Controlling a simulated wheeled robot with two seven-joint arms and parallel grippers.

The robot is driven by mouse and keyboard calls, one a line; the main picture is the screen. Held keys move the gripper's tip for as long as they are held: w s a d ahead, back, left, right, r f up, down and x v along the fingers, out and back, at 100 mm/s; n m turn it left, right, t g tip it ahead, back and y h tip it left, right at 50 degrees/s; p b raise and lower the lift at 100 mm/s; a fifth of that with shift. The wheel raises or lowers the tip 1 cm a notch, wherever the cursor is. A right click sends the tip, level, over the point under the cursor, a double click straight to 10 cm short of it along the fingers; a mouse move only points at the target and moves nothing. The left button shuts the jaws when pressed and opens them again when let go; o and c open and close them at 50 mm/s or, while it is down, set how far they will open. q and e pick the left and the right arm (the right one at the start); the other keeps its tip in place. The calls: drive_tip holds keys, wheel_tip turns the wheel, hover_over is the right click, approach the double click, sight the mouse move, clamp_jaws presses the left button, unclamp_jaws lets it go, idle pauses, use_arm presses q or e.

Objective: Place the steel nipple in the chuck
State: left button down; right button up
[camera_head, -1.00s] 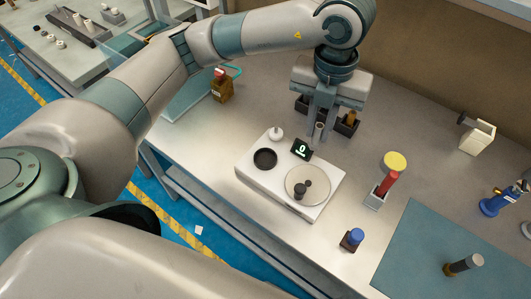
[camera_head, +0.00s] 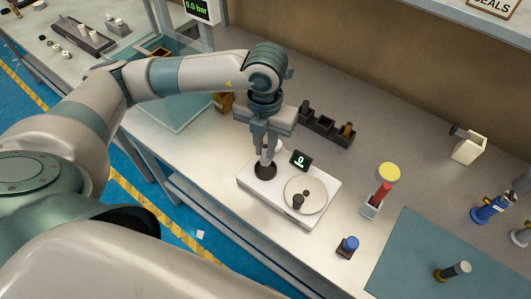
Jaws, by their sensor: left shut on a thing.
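My left gripper (camera_head: 266,151) points down over the left part of a white device and is shut on the steel nipple (camera_head: 266,160), a small grey upright tube mostly hidden between the fingers. The chuck appears to be the black round recess (camera_head: 265,173) on that device, directly below the fingers. The nipple's lower end is at or just above the chuck; I cannot tell whether it is inside. My right gripper is not in view.
Behind is a black rack (camera_head: 327,131).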

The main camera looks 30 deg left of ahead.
sight(265, 156)
use_arm(q)
drive_tip(key=shift+f+p, duration=0.9)
drive_tip(key=shift+f, duration=1.1)
drive_tip(key=shift+f, duration=0.15)
drive_tip(key=c, duration=1.7)
unclamp_jaws()
